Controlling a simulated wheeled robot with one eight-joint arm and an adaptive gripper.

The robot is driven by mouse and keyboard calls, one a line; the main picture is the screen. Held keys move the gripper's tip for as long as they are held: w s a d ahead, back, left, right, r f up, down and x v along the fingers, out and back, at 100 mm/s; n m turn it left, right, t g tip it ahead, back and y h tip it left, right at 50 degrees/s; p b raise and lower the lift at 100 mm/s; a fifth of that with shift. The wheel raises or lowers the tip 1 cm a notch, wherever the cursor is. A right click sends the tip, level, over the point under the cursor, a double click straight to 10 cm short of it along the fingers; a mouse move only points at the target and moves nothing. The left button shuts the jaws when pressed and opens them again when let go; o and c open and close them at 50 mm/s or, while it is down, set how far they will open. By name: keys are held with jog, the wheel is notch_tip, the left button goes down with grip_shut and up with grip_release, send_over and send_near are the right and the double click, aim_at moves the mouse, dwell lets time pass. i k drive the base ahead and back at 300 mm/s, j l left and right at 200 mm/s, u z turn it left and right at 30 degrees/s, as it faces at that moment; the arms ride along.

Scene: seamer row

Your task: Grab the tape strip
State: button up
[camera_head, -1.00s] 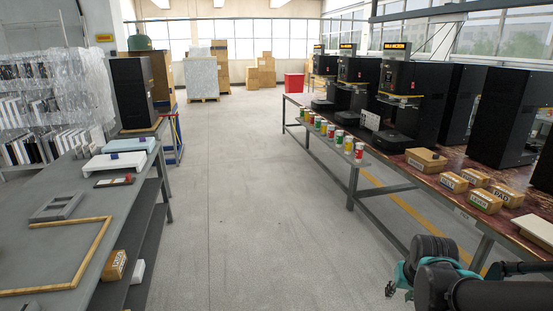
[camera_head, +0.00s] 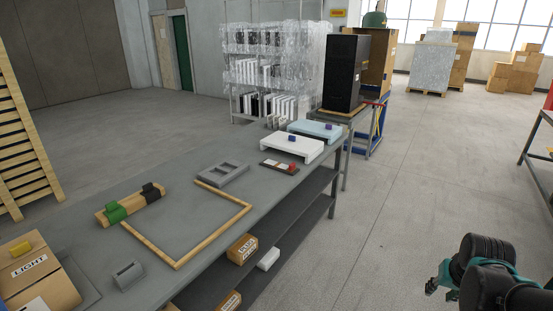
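No piece in view is plainly a tape strip. A flat dark strip with a red block and a white part (camera_head: 280,167) lies on the grey table (camera_head: 196,226) in front of the white stand. A tan band forming an open-cornered rectangle (camera_head: 148,243) lies nearer on the same table. I cannot tell whether either is the tape strip. My gripper (camera_head: 441,291) hangs above the floor at the lower right, well away from the table. Its small teal and dark fingers look apart, with nothing seen between them.
A wooden board with green and black pieces (camera_head: 113,213), a grey tray (camera_head: 223,176), a white stand (camera_head: 290,148) and a carton marked LIGHT (camera_head: 53,287) share the table. Boxes sit on its lower shelf (camera_head: 322,204). The aisle floor (camera_head: 395,190) between table and gripper is clear.

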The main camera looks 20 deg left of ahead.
aim_at(291, 168)
jog(key=i+j+u, duration=0.15)
jog(key=i+u, duration=0.65)
jog(key=i, duration=0.1)
